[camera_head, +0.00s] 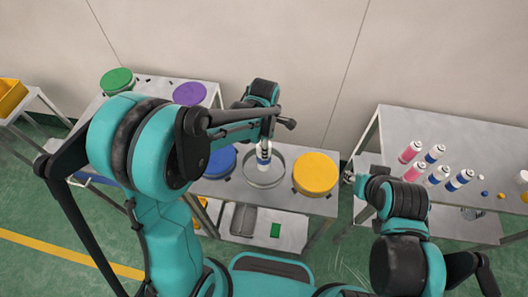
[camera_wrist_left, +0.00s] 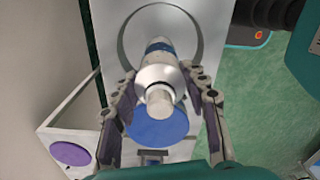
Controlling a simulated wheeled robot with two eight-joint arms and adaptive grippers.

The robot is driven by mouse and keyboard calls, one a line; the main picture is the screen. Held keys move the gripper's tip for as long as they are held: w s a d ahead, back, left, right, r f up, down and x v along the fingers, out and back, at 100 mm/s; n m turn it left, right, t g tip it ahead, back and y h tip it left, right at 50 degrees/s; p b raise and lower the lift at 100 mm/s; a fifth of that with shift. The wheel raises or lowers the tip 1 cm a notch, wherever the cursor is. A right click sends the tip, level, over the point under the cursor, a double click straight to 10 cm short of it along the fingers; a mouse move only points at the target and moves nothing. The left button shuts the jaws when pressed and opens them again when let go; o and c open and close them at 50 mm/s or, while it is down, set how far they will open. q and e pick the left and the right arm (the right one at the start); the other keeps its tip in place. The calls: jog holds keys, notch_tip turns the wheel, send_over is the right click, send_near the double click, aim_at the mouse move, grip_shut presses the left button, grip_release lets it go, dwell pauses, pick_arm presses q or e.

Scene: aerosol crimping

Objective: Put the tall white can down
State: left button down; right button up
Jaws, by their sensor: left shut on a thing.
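The tall white can (camera_head: 264,156) has a blue band. It stands out over the round grey metal dish (camera_head: 279,180) on the middle table. My left gripper (camera_head: 267,137) is shut on the can from above. In the left wrist view the can (camera_wrist_left: 159,76) sits between the two fingers of the left gripper (camera_wrist_left: 160,84), with the dish's ring (camera_wrist_left: 125,38) around its far end. I cannot tell whether the can's base touches the dish. My right gripper (camera_head: 349,178) is near the right table's left edge, apart from the cans; its jaws are too small to read.
A blue round lid (camera_head: 222,160) and a yellow one (camera_head: 316,172) flank the dish. Green (camera_head: 117,80) and purple (camera_head: 190,93) lids lie further left. Several pink and blue cans (camera_head: 436,154) stand on the right table (camera_head: 405,125), with small balls nearby.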

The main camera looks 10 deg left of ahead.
pick_arm(q)
notch_tip(320, 180, down, 3)
jog(key=shift+f+b, duration=0.15)
jog(key=shift+b, duration=0.15)
jog(key=shift+f, duration=0.2)
jog(key=c, duration=0.8)
grip_release()
jog(key=shift+r, duration=0.15)
